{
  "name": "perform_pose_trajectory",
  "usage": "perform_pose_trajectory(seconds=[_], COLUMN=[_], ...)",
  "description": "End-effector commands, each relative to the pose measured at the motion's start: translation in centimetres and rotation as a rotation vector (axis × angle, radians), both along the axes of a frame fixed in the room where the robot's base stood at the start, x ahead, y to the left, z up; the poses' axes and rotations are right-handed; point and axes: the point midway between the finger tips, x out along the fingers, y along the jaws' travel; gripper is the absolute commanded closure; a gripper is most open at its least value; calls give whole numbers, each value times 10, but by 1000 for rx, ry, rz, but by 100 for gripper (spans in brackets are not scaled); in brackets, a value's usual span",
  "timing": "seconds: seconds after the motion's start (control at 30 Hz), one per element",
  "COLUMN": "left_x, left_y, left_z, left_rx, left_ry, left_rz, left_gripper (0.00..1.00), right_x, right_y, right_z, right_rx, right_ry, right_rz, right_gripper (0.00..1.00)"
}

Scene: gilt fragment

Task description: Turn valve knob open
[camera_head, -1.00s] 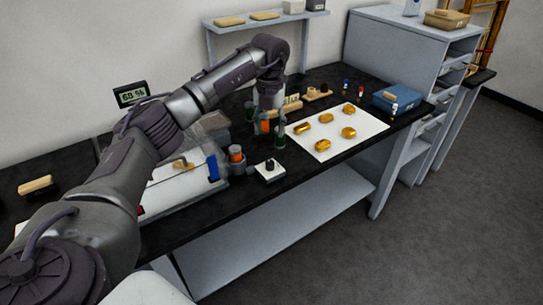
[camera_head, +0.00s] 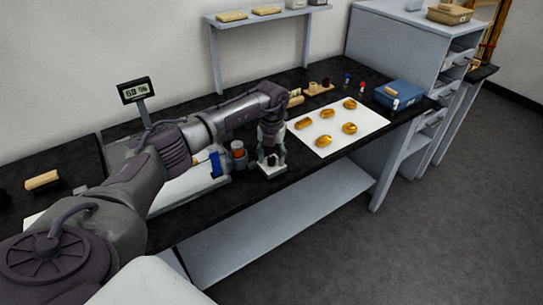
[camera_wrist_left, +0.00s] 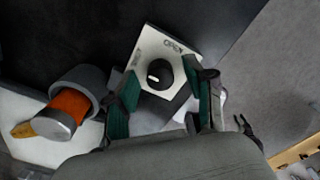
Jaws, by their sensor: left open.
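The black valve knob (camera_wrist_left: 165,75) sits on a small white plate (camera_wrist_left: 148,43) at the bench's front edge. The plate has the word OPEN along one side and a smaller, hard-to-read label on its left. A short white mark on the knob lies toward its left side, away from the word OPEN. My left gripper (camera_wrist_left: 160,84) is open, its green-padded fingers on either side of the knob; contact is unclear. In the head view the left gripper (camera_head: 272,158) is low over the white plate (camera_head: 272,172), and its fingers partly hide the knob. My right gripper is out of view.
A grey holder with an orange-banded cylinder (camera_wrist_left: 70,106) stands close left of the knob. A display (camera_head: 135,91) on a post stands behind my arm. A white sheet with several golden pieces (camera_head: 373,117) and a blue box (camera_head: 399,95) lie to the right.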

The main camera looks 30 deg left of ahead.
Motion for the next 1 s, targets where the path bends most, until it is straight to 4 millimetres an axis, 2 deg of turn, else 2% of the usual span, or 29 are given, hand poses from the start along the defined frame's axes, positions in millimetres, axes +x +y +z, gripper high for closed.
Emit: perform_pose_trajectory(seconds=[0.03, 0.37, 0.67, 1.0], left_x=[0, 0, 0, 0], left_y=[0, 0, 0, 0], left_z=[0, 0, 0, -1], left_rx=[0, 0, 0, 0], left_ry=[0, 0, 0, -1], left_rz=[0, 0, -25, -226], left_gripper=[46, 100, 100, 100], right_x=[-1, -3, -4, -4], right_y=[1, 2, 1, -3], right_z=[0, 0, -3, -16], right_rx=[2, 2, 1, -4], right_ry=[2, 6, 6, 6], right_rz=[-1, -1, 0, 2], right_gripper=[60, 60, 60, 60])
